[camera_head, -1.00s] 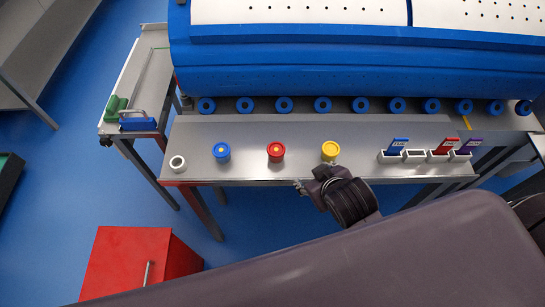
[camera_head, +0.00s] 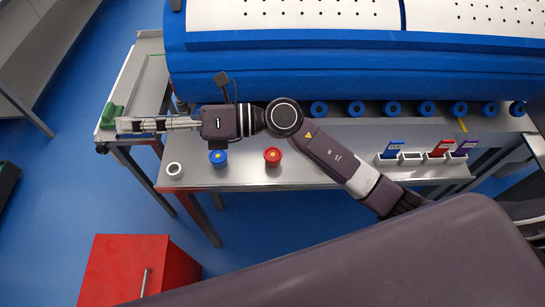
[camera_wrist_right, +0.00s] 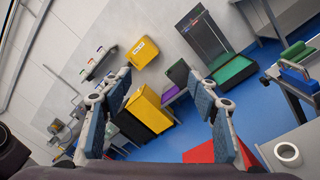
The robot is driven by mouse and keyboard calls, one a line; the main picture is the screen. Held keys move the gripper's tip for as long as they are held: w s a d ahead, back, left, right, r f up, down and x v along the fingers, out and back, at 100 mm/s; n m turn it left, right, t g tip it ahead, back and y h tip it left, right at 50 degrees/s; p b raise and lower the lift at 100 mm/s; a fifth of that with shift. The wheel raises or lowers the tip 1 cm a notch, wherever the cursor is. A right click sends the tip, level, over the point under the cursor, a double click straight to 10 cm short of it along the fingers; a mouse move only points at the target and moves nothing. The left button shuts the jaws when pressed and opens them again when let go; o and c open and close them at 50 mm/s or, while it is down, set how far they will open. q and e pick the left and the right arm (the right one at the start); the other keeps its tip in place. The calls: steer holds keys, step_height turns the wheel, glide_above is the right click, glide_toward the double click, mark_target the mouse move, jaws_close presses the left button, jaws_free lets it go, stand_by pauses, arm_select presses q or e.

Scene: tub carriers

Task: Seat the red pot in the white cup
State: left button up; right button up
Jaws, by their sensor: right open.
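The red pot (camera_head: 272,156) stands upright on the steel bench in the head view, just below my right forearm in the picture. The white cup (camera_head: 175,170) is a small open ring near the bench's left end, and looks empty. It also shows at the lower right of the right wrist view (camera_wrist_right: 287,154). My right gripper (camera_head: 124,125) reaches left past the bench end, over the side cart, above and left of the cup. In the wrist view its fingers (camera_wrist_right: 160,105) are spread with nothing between them. My left gripper is not in view.
A blue pot (camera_head: 218,157) stands between the cup and the red pot. White holders (camera_head: 412,159) with coloured tags sit at the bench's right. A row of blue rollers lines the big blue machine (camera_head: 285,70) behind. A red cabinet (camera_head: 140,268) stands on the floor in front.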

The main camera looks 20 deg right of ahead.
step_height(320, 180, down, 10)
steer(key=s+d+n+g+h, duration=0.1)
steer(key=d+n+g+h, duration=0.1)
steer(key=n+g+h, duration=0.25)
steer(key=n+h, duration=0.3)
steer(key=h, duration=1.1)
glide_above(274, 153)
steer(key=f, duration=1)
steer(key=shift+w+a, duration=0.1)
steer(key=shift+a, duration=0.2)
steer(key=f+p, duration=0.1)
steer(key=f, duration=0.1)
steer(key=f+p, duration=0.1)
steer(key=f, duration=0.1)
steer(key=f+p, duration=0.1)
steer(key=f, duration=0.1)
steer(key=shift+s+d, duration=0.2)
steer(key=shift+s, duration=0.05)
steer(key=shift+w+f, duration=0.1)
steer(key=shift+f, duration=0.65)
steer(key=c, duration=1.2)
